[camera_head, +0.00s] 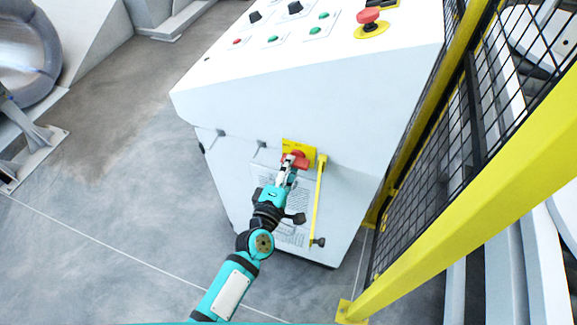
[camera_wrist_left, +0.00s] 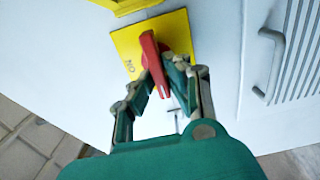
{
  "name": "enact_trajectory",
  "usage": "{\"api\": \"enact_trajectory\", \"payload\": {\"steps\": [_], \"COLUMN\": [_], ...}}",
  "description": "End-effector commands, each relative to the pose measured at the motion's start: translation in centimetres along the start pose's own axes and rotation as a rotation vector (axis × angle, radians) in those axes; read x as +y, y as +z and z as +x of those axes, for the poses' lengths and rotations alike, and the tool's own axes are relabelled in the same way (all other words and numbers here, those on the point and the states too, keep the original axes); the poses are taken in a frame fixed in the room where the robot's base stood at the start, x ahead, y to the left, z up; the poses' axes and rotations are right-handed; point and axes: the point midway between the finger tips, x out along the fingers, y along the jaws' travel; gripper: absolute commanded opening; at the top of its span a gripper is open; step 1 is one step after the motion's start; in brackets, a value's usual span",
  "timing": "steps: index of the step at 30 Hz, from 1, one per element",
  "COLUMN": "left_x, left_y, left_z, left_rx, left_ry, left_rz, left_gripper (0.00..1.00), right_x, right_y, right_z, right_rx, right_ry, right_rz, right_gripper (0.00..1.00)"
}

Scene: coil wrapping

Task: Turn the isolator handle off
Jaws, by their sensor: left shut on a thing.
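The red isolator handle (camera_head: 299,158) sits on a yellow plate (camera_head: 308,149) on the front of the white control cabinet (camera_head: 350,100). My left gripper (camera_head: 288,166) is at the handle in the head view. In the left wrist view the handle (camera_wrist_left: 154,62) stands out from the yellow plate (camera_wrist_left: 178,30), which bears dark lettering near its left edge. My left gripper (camera_wrist_left: 165,82) has its two fingers on either side of the handle's lower end and is shut on it. My right gripper is not in view.
A yellow bar (camera_head: 317,205) hangs beside the plate on the cabinet front. A red emergency button (camera_head: 368,16) and several small controls are on the sloping top. A yellow-framed mesh fence (camera_head: 450,120) stands close on the right. The floor (camera_head: 130,185) at left is clear.

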Motion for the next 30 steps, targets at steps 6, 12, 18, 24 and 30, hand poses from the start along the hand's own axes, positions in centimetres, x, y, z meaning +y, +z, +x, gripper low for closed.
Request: {"api": "enact_trajectory", "payload": {"steps": [6, 12, 18, 24, 30], "left_x": [-0.15, -0.16, -0.13, -0.07, -0.15], "left_y": [-0.01, 0.00, 0.00, 0.00, -0.02], "left_z": [-0.06, -0.06, -0.05, -0.02, -0.97], "left_rx": [0.000, 0.000, 0.000, 0.000, 0.000], "left_ry": [-0.003, -0.003, -0.003, -0.001, -0.002], "left_rz": [-0.013, -0.013, -0.011, -0.010, -0.008], "left_gripper": [0.00, 0.00, 0.34, 0.36, 0.36], "right_x": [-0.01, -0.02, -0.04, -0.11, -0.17], "right_y": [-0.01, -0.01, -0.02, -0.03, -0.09], "right_z": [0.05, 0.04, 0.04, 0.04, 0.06], "right_rx": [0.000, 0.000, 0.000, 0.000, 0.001], "right_ry": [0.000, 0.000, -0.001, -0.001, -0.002], "right_rz": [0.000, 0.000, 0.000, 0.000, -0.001], "right_gripper": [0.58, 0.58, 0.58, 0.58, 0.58]}}
